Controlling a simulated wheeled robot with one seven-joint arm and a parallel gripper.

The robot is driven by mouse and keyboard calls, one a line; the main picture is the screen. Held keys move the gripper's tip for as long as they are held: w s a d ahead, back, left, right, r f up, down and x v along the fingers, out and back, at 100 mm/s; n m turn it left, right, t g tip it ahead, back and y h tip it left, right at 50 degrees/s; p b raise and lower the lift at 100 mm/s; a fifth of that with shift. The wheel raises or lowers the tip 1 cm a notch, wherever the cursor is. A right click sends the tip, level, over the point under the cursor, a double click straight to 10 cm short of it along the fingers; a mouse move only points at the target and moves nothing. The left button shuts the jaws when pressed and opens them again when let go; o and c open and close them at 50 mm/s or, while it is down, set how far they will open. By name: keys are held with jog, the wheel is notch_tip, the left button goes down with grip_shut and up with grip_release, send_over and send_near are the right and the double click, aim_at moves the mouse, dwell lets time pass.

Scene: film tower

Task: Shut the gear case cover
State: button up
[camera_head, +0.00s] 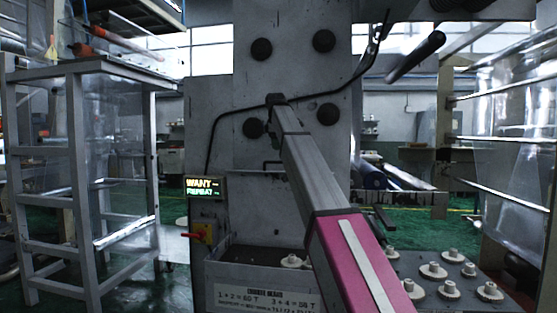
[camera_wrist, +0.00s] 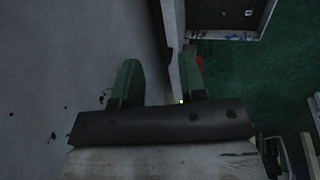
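The gear case (camera_head: 225,277) is at the bottom centre of the head view, with a printed gear label (camera_head: 267,299) on its front. Its top is open and a pale gear (camera_head: 291,261) shows inside. A grey upright panel (camera_head: 255,215) stands behind the opening, partly hidden by my arm; I cannot tell for sure that it is the cover. In the wrist view my gripper (camera_wrist: 160,82) has its two green fingers apart. A pale panel edge (camera_wrist: 171,45) runs up between them, closer to the right finger; contact is unclear. My fingers are not visible in the head view.
Several pale gears (camera_head: 433,270) sit on a surface at the lower right. A metal frame (camera_head: 80,180) stands at left. Green floor (camera_wrist: 245,85) shows at right in the wrist view.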

send_over(279, 172)
notch_tip(279, 172, down, 7)
jog(key=shift+a+r, duration=0.1)
jog(key=shift+r, duration=0.1)
jog(key=shift+c, duration=0.3)
grip_shut()
